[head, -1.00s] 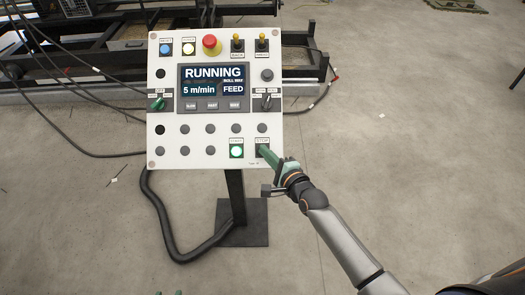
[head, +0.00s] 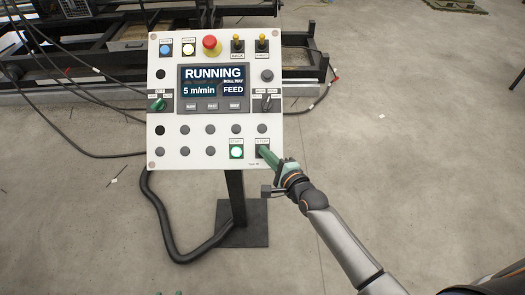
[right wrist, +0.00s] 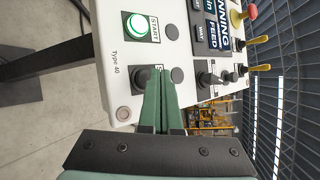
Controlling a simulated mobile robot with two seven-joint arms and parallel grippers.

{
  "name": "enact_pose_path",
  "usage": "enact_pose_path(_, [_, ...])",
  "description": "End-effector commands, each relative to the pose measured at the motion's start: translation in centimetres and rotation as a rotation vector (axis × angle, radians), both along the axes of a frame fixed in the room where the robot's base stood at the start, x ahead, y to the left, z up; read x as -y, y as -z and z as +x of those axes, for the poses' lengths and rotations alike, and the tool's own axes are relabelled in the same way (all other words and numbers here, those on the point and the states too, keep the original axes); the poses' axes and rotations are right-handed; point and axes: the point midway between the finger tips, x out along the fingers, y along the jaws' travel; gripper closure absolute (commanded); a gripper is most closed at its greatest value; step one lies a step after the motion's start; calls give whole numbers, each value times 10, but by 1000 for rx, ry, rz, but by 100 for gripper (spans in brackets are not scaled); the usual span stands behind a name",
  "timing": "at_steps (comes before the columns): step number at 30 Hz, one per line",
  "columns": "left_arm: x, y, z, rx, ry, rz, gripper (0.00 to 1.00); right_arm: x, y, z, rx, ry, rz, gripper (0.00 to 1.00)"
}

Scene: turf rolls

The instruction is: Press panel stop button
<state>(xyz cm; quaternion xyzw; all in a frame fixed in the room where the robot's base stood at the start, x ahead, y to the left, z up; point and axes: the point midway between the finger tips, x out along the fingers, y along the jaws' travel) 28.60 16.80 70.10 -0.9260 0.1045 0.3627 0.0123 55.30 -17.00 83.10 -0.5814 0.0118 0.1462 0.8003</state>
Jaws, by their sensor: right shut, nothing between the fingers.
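The white control panel (head: 200,128) stands on a dark post, and its screen (head: 213,82) reads RUNNING, 5 m/min, FEED. The stop button lies under the STOP label (head: 262,141) at the panel's lower right and is mostly covered by my fingers in the head view. My right gripper (head: 264,153) is shut and empty, its green fingertips at the stop button. In the right wrist view the fingers (right wrist: 162,75) overlap a dark button (right wrist: 140,76); I cannot tell if they touch it.
The lit green start button (head: 236,152) is just left of the stop button. A red emergency button (head: 210,43) and yellow-tipped toggles (head: 238,40) are at the top. A black cable (head: 165,230) curves beside the post. Open floor lies to the right.

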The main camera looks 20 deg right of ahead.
Motion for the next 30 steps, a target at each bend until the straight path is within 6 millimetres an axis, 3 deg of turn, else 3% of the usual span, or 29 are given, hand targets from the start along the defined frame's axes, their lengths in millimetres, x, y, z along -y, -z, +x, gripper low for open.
enact_pose_path(30, [0, 6, 0, 0, 0, 0, 50, 2, 7, 6, 0, 0, 0, 100])
